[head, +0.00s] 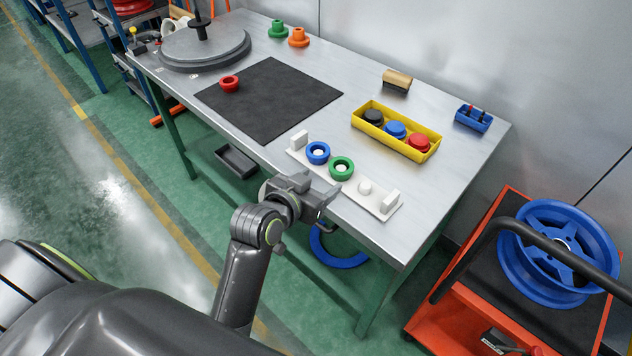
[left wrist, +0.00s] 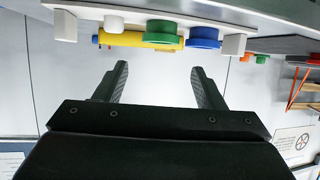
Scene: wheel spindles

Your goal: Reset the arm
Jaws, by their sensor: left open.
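My left gripper (head: 322,198) is at the front edge of the metal table (head: 455,178), beside the white spindle rack (head: 377,207). Its jaws also show in the left wrist view (left wrist: 158,88), spread apart with nothing between them. A blue ring (head: 318,152) and a green ring (head: 341,167) sit on the rack; the rack's right peg (head: 364,187) is bare. In the left wrist view the green ring (left wrist: 160,34) and blue ring (left wrist: 204,38) appear upside down, beyond the fingertips. My right gripper is not seen.
A black mat (head: 272,100) bears a red ring (head: 229,83). A yellow tray (head: 386,139) holds black, blue and red pieces. A brush (head: 397,80), a small blue box (head: 473,118) and a turntable (head: 203,45) stand on the table. A red cart (head: 460,320) with a blue wheel (head: 557,250) stands right.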

